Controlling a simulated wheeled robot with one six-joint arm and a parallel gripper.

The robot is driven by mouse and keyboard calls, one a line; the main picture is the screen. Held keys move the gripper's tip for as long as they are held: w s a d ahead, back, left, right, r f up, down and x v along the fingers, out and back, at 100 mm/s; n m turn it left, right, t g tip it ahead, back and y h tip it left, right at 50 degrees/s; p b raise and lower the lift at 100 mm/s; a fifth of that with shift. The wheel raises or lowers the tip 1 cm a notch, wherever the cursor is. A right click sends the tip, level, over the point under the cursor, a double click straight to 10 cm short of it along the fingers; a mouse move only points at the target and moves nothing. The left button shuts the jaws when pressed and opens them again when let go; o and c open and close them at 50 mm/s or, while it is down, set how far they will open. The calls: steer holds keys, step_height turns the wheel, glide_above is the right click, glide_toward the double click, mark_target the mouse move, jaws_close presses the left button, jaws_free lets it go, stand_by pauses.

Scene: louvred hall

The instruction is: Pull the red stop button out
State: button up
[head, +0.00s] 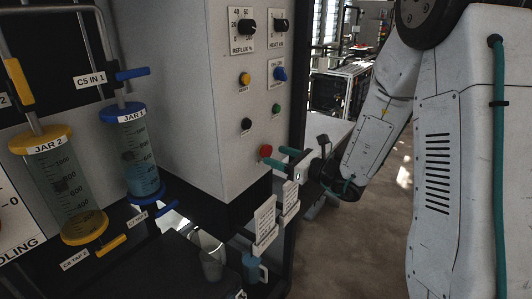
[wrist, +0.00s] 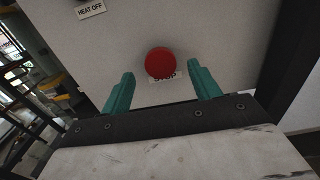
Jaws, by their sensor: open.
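The red stop button (head: 266,151) is a round red knob low on the right-hand face of the pale control cabinet (head: 235,115). In the wrist view the red stop button (wrist: 160,63) shows face-on, with a partly covered label just below it. My gripper (head: 278,156) points at the button from the right. In the wrist view the teal fingers of my gripper (wrist: 162,85) are spread wide, one to each side of the button and a little below it in the picture. Nothing is between them, and I see no contact with the button.
White label cards (head: 264,222) stand below my gripper. A blue mug (head: 254,268) and a clear beaker (head: 211,262) stand lower down.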

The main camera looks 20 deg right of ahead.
mark_target(268, 153)
steer(key=shift+x, duration=1.7)
